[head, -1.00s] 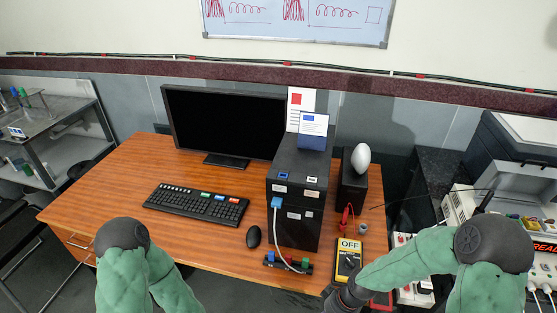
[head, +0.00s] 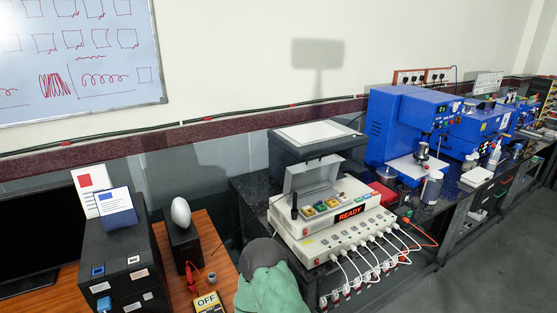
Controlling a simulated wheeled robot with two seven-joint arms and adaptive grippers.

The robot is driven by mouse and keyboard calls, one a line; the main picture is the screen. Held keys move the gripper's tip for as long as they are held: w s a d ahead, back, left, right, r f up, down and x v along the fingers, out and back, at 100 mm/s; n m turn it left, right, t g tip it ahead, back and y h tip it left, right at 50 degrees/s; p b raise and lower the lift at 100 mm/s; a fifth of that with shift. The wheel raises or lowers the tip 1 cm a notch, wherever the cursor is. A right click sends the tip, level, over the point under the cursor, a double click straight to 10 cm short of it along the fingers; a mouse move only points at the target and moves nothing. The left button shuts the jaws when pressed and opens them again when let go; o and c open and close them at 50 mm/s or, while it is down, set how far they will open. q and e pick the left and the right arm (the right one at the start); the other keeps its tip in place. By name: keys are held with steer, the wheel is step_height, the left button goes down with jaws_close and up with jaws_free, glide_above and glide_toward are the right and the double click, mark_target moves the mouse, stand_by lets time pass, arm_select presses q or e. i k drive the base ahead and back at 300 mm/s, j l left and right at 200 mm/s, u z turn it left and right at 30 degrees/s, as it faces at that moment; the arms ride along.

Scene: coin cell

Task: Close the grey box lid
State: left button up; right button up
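A green part of my arm shows at the bottom, left of and nearer than the box. Both of my grippers are out of view.
Blue machines (head: 395,125) stand to the right. A wooden desk (head: 218,230) with a yellow meter (head: 208,301) is at left.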

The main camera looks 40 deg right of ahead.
mark_target(310, 176)
steer(key=z, duration=1.7)
